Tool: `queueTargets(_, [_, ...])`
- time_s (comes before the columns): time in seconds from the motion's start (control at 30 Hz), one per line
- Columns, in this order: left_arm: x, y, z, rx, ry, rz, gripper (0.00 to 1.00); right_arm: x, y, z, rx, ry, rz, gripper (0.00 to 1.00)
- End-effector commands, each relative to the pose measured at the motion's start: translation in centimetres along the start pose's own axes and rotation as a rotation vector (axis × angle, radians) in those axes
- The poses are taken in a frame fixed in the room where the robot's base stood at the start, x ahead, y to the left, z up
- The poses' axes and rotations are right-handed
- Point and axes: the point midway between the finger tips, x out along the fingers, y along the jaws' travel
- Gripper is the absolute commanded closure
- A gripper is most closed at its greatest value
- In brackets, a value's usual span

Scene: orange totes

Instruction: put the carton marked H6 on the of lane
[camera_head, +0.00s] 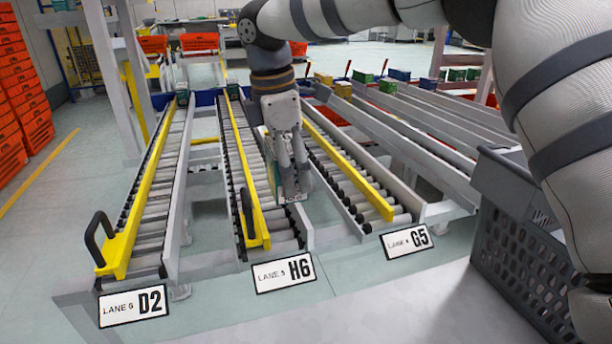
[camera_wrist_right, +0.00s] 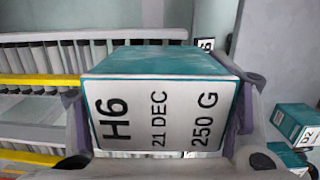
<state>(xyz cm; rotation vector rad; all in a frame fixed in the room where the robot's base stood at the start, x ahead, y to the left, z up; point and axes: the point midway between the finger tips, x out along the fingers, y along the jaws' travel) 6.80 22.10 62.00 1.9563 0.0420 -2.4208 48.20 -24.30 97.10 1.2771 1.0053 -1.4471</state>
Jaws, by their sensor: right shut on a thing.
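My right gripper (camera_head: 290,190) hangs over the front part of the roller lane H6 (camera_head: 284,240), behind its sign "LANE 5 H6" (camera_head: 284,273). It is shut on the H6 carton (camera_wrist_right: 165,112), a teal box with a white label reading "H6, 21 DEC, 250 G". In the right wrist view the carton sits between the two fingers. In the head view the gripper hides most of it. I cannot tell whether the carton touches the rollers. My left gripper is not in view.
Lane D2 (camera_head: 150,230) lies to the left and lane G5 (camera_head: 345,165) to the right, with yellow rails between. A dark grey crate (camera_head: 520,245) stands at the right. A teal D2 carton (camera_wrist_right: 298,123) shows at the right of the wrist view.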

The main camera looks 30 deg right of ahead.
Motion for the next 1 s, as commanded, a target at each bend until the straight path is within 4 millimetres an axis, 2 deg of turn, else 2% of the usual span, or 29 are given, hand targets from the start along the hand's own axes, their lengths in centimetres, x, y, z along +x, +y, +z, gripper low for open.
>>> queueTargets(0.23, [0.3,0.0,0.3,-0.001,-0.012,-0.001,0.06,0.9,0.6,-0.5,0.014,0.004,-0.004,0.64])
queueTargets(0.5, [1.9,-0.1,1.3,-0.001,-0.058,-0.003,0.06,5.2,0.6,-1.0,0.012,0.003,-0.010,0.64])
queueTargets(0.7, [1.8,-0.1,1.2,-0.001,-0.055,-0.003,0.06,6.9,0.6,-1.2,0.013,0.004,-0.002,0.64])
queueTargets(1.0, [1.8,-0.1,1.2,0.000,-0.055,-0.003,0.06,7.7,0.6,-1.3,0.014,0.005,0.000,0.64])
